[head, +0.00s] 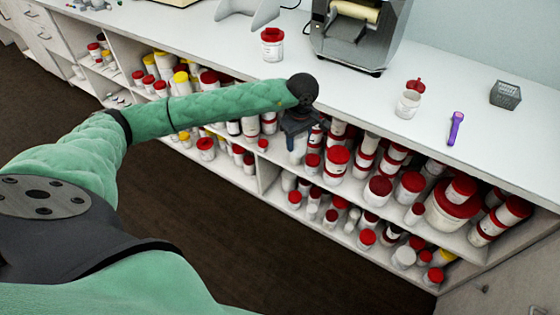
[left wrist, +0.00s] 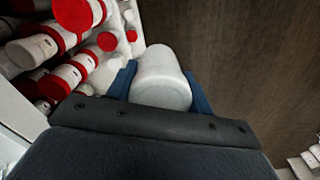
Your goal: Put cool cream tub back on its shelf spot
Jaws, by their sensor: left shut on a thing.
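My left gripper (head: 299,128) is shut on a plain white tub (left wrist: 162,80), taken to be the cool cream tub; no label shows on it. In the left wrist view the blue fingers clasp its two sides. In the head view part of the tub (head: 297,145) shows below the gripper, in front of the shelf unit under the counter. The shelf unit (head: 262,178) holds many white tubs with red lids on two levels. The tub's own shelf spot cannot be picked out, and my arm hides some of the shelf. My right gripper is not in view.
Red-lidded tubs (left wrist: 75,75) stand close left of the held tub in the left wrist view. On the counter (head: 450,85) are a red-lidded jar (head: 272,45), an open jar (head: 408,104), a purple tool (head: 456,128) and a grey machine (head: 355,40). The dark floor is clear.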

